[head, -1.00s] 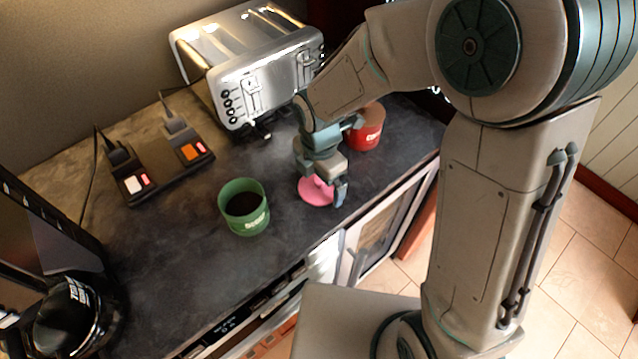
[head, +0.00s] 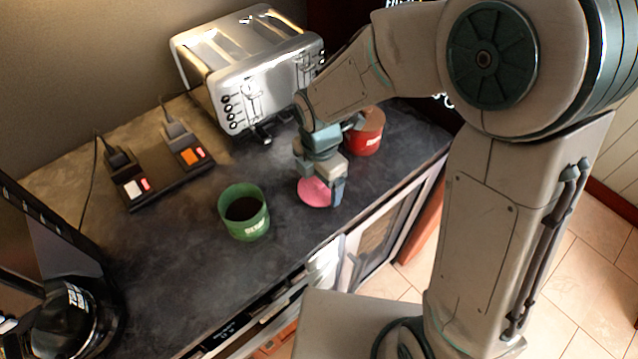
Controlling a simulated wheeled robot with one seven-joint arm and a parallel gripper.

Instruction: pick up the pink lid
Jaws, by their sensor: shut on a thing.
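The pink lid (head: 313,193) is a flat round disc on the dark countertop (head: 180,250), near its front edge, right of the green canister. My gripper (head: 321,192) points down over the lid and is shut on it. The fingers hide the middle and right part of the lid. I cannot tell whether the lid is touching the counter or just above it.
An open green canister (head: 244,211) stands left of the lid. A red canister (head: 366,132) stands behind and right of my gripper. A silver toaster (head: 250,70) is at the back. A power strip (head: 163,178) and a glass coffee pot (head: 75,318) are to the left.

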